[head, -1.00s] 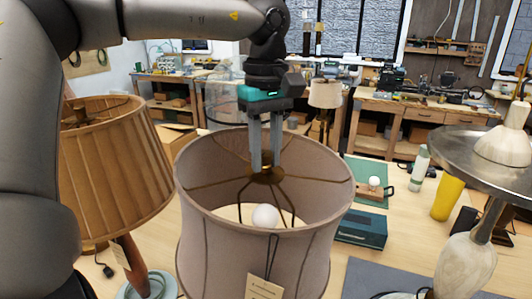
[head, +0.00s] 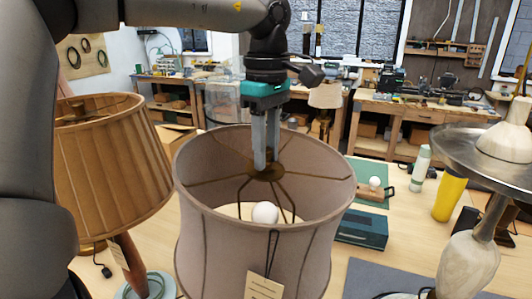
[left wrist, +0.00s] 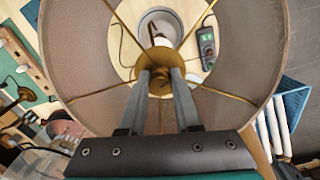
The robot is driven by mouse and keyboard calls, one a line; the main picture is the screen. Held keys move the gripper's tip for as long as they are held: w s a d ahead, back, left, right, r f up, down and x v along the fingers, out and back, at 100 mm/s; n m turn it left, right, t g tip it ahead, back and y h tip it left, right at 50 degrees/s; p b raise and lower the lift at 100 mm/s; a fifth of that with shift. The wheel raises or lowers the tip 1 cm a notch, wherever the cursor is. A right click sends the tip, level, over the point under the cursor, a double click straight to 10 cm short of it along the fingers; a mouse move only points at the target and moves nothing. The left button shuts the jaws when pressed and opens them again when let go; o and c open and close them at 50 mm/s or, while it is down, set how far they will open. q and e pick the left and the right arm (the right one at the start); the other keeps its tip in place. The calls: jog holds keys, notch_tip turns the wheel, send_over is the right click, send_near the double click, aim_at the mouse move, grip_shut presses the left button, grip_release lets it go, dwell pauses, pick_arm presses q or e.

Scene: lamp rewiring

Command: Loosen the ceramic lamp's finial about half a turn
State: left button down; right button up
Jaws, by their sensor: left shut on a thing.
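The lamp's grey-beige fabric shade (head: 235,245) stands at the middle of the table in the head view, with a paper tag (head: 263,287) hanging on its front. Its wire spokes meet at a brass hub (head: 268,173), and a round white bulb (head: 265,213) shows inside. My left gripper (head: 266,165) points straight down into the shade, shut on the finial at the hub. In the left wrist view the fingertips (left wrist: 160,76) close at the brass hub (left wrist: 160,57); the finial itself is mostly hidden between them. My right gripper is not in view.
A tan pleated-shade lamp (head: 105,170) stands close on the left. A lamp with a metal shade (head: 465,155) stands on the right. A yellow cylinder (head: 448,198), a green-white bottle (head: 420,167) and a teal box (head: 360,229) are on the table behind.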

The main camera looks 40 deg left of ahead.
pick_arm(q)
jog(key=n+b, duration=0.1)
jog(key=n, duration=0.3)
jog(key=shift+n, duration=0.4)
jog(key=n, duration=0.3)
jog(key=shift+w+n+b, duration=0.1)
jog(key=shift+n+b, duration=0.2)
jog(key=shift+b, duration=0.1)
jog(key=n, duration=0.3)
jog(key=shift+n+b, duration=0.3)
jog(key=shift+b, duration=0.05)
jog(key=n+b, duration=0.1)
jog(key=n, duration=0.3)
jog(key=shift+a+n, duration=0.1)
jog(key=shift+n, duration=0.2)
jog(key=n, duration=0.3)
jog(key=shift+n, duration=0.3)
jog(key=n, duration=0.3)
jog(key=shift+a+n+b, duration=0.1)
jog(key=shift+n+b, duration=0.2)
jog(key=shift+b, duration=0.05)
jog(key=n, duration=0.3)
jog(key=shift+n, duration=0.3)
jog(key=shift+r+n, duration=0.1)
jog(key=shift+n, duration=1.8)
